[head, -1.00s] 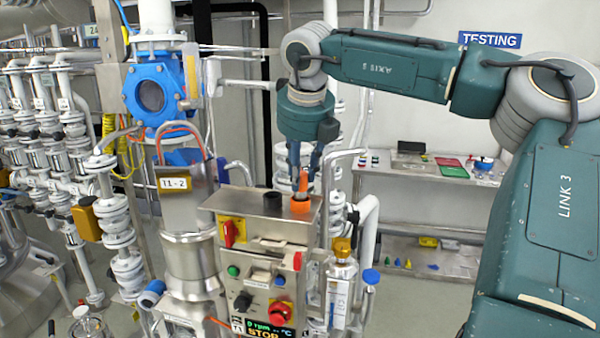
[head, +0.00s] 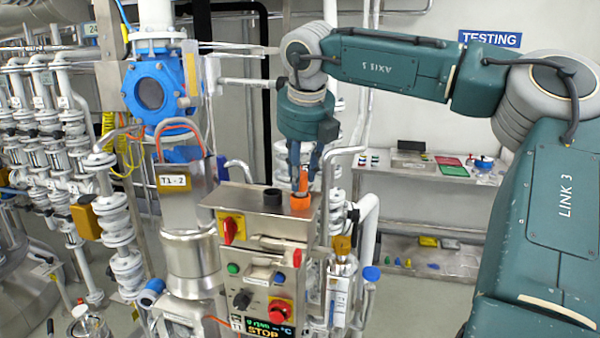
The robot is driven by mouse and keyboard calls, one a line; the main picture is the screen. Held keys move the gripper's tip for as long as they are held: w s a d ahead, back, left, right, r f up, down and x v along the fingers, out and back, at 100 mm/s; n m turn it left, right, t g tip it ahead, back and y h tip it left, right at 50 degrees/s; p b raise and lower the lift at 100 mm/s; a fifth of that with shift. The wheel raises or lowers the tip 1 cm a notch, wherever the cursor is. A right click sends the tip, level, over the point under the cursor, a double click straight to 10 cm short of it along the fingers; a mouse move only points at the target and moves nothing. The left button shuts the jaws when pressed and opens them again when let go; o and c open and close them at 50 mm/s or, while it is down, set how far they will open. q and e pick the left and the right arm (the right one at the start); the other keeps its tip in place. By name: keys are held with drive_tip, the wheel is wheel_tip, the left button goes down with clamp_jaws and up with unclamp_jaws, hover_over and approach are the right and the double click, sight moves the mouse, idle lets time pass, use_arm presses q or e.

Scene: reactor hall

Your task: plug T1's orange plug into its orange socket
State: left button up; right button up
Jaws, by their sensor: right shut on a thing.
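The T1 control box (head: 262,255) stands in the middle of the head view, with a display reading STOP. On its top, at the right, is the orange socket (head: 300,202). Beside it to the left is a black socket (head: 272,196). My right gripper (head: 302,174) points down over the orange socket, shut on the orange plug (head: 304,184). The plug looks upright and its lower end meets the orange socket in the picture. I cannot tell how deep it sits, as the fingers hide part of it. My left gripper is not in view.
A vessel labelled T1-2 (head: 186,215) stands left of the box, below a blue sight-glass housing (head: 150,95). White pipes (head: 367,225) rise close on the right. A steel shelf (head: 425,174) with small parts is behind, under a TESTING sign (head: 491,40).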

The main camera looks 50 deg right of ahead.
drive_tip(key=shift+f+b, duration=0.5)
drive_tip(key=shift+f, duration=0.1)
idle(0.3)
drive_tip(key=o, duration=1.3)
drive_tip(key=shift+c, duration=0.2)
drive_tip(key=shift+r, duration=0.2)
drive_tip(key=v, duration=1.1)
drive_tip(key=shift+s+a+r, duration=0.15)
drive_tip(key=shift+a+r, duration=0.05)
drive_tip(key=shift+r, duration=0.05)
drive_tip(key=shift+f, duration=0.15)
